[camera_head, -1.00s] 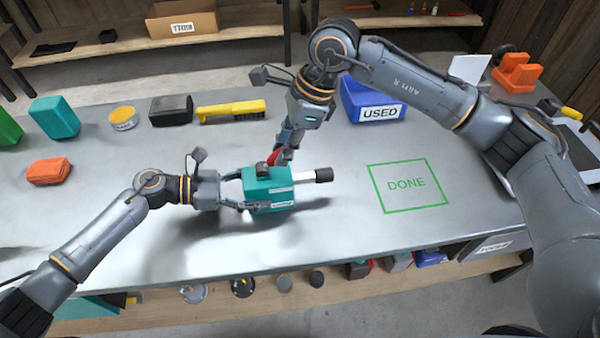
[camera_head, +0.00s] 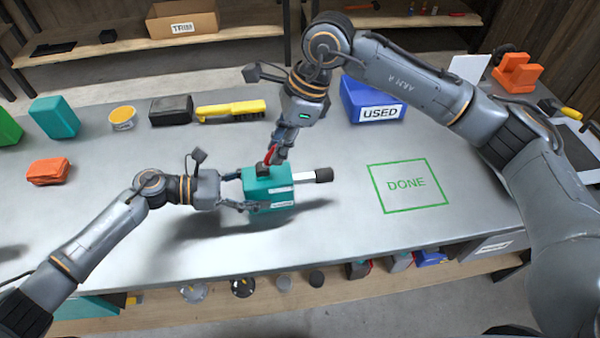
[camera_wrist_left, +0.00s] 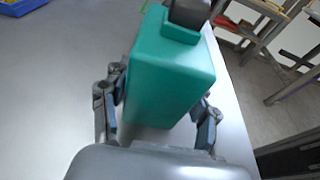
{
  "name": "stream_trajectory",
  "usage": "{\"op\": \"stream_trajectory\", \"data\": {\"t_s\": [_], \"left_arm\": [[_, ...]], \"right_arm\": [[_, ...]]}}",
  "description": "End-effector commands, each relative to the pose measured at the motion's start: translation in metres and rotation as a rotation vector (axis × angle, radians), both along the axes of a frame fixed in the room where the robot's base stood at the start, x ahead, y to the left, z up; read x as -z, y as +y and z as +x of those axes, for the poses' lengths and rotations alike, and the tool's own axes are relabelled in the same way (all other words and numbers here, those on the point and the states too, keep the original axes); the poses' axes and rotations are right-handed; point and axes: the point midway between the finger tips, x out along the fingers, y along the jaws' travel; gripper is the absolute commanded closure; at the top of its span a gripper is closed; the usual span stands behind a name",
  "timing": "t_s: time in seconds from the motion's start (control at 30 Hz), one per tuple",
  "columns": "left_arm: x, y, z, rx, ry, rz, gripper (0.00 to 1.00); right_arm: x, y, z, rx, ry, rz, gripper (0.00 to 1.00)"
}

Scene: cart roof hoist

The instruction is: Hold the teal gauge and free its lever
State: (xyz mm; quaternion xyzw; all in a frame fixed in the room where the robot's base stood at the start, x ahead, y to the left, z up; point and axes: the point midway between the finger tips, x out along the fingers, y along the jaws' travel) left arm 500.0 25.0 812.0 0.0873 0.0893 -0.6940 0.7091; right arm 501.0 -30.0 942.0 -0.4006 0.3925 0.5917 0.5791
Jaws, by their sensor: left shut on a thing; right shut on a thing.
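The teal gauge (camera_head: 268,188) is a boxy block with pale labels and a white stem ending in a dark cap (camera_head: 323,175) on its right. My left gripper (camera_head: 242,190) is shut on the gauge from the left, with a finger on either side. The left wrist view shows the teal body (camera_wrist_left: 170,75) between the fingers, with a dark block on top. A red lever (camera_head: 268,155) rises at the top of the gauge by a dark hub. My right gripper (camera_head: 277,153) is shut on the lever from above and partly hides it.
A green DONE outline (camera_head: 408,187) on the bench to the right is empty. A blue USED bin (camera_head: 372,97) stands behind. A yellow brush, a black box, a round yellow tin, a teal block and an orange block (camera_head: 48,171) lie at the back left.

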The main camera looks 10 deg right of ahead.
Motion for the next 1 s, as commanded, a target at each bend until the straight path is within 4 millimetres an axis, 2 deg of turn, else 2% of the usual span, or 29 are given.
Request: {"op": "stream_trajectory", "data": {"t_s": [0.13,1.0], "left_arm": [[0.002,-0.001,-0.002,0.003,0.003,0.002,0.7],[0.002,-0.001,-0.002,0.004,0.002,0.001,0.7]], "right_arm": [[-0.004,0.007,-0.001,-0.004,-0.001,0.007,0.89],[-0.007,0.015,-0.001,-0.002,-0.002,0.006,0.89]]}}
